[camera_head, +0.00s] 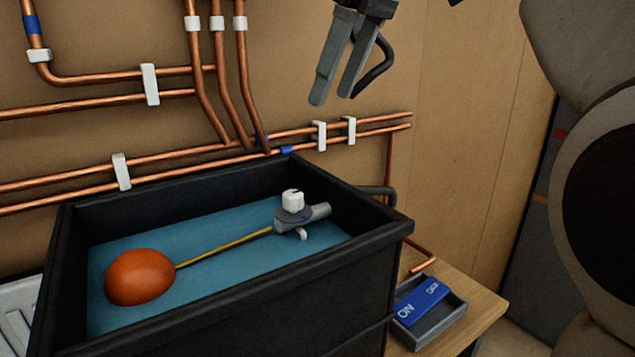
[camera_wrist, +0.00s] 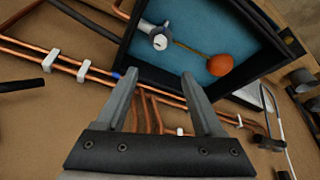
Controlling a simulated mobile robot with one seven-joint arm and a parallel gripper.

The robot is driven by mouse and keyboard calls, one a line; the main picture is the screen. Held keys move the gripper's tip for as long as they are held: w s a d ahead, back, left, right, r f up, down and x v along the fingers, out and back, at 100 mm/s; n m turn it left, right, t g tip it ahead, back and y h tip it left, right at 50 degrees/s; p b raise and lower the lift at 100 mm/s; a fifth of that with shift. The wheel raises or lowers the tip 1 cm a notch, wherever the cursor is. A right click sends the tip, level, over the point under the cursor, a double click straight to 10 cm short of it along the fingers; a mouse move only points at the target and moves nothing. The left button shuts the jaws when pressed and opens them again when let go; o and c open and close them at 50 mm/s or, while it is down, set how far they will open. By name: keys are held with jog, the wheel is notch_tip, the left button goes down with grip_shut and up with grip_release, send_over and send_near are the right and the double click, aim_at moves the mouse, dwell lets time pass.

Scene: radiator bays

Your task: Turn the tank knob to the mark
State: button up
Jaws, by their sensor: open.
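The tank (camera_head: 345,268) is a black open box with blue water inside, in the lower left of the head view. A white knob (camera_head: 292,199) sits on a grey valve body (camera_head: 318,214) near the tank's far right corner. A yellow rod (camera_head: 225,248) joins the valve to an orange float (camera_head: 139,277). In the wrist view the knob (camera_wrist: 160,42) shows a small dark line on its face; I cannot tell which mark it meets. My gripper (camera_head: 332,101) is open and empty, above and behind the tank, apart from the knob. Its fingers also show in the wrist view (camera_wrist: 160,85).
Copper pipes (camera_head: 100,101) with white clips run along the wall behind the tank. A grey tray (camera_head: 447,318) holding a blue ON tag (camera_head: 421,300) lies on a wooden surface (camera_head: 478,300) right of the tank. The air above the tank is clear.

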aim_at(294, 193)
jog(key=b+x, duration=0.4)
jog(key=x, duration=1.3)
jog(key=shift+a+f, duration=0.1)
jog(key=shift+a, duration=0.05)
grip_shut()
